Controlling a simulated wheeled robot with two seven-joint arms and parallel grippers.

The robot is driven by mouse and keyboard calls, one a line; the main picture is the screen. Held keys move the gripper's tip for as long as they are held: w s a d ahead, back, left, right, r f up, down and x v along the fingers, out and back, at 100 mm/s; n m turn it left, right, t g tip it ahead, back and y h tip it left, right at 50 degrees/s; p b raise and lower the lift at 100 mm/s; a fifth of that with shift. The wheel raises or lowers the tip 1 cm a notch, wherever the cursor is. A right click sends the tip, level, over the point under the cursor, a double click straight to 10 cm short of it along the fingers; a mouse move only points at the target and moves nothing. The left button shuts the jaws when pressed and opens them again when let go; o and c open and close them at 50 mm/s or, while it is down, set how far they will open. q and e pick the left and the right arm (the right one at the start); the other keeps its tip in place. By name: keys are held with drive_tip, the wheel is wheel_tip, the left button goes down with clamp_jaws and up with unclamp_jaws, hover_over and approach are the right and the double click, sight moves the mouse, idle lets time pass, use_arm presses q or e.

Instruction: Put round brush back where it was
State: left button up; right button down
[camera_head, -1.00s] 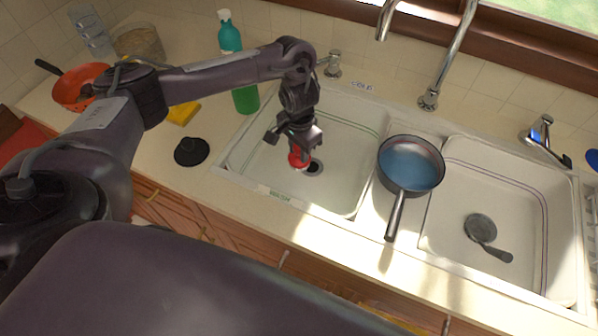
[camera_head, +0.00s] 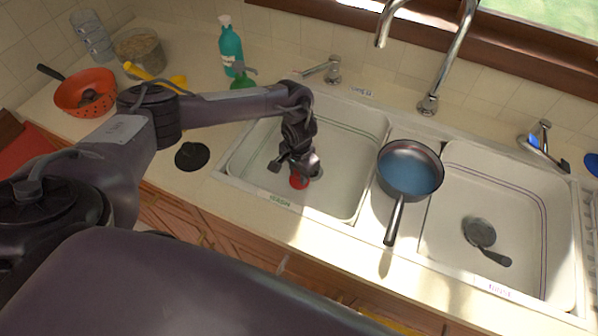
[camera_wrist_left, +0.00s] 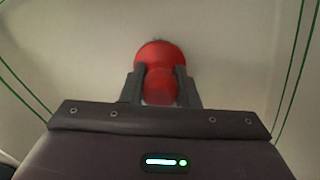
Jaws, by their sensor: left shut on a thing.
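The round brush (camera_head: 298,182) shows as a small red round head low in the left sink basin (camera_head: 345,190). In the left wrist view the red brush (camera_wrist_left: 160,58) sits between the two fingers. My left gripper (camera_head: 293,165) reaches down into the basin and is shut on it; the gripper also shows in the left wrist view (camera_wrist_left: 160,85). The brush is at or close to the basin floor; I cannot tell whether it touches. The gripper hides part of the brush and the drain. My right gripper is not in view.
A pan (camera_head: 410,168) rests on the divider between basins. A black disc (camera_head: 192,155) lies on the counter left of the sink.

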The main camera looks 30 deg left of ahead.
use_arm(q)
drive_tip(key=o, duration=0.7)
drive_tip(key=shift+f, duration=0.1)
drive_tip(key=shift+o, duration=0.9)
drive_tip(key=shift+r, duration=0.3)
wheel_tip(320, 180, up, 6)
drive_tip(key=shift+w+b, duration=0.1)
drive_tip(key=shift+b, duration=0.25)
wheel_tip(320, 180, up, 5)
drive_tip(key=shift+f+p, duration=0.1)
drive_tip(key=shift+p, duration=0.55)
drive_tip(key=shift+r, duration=0.5)
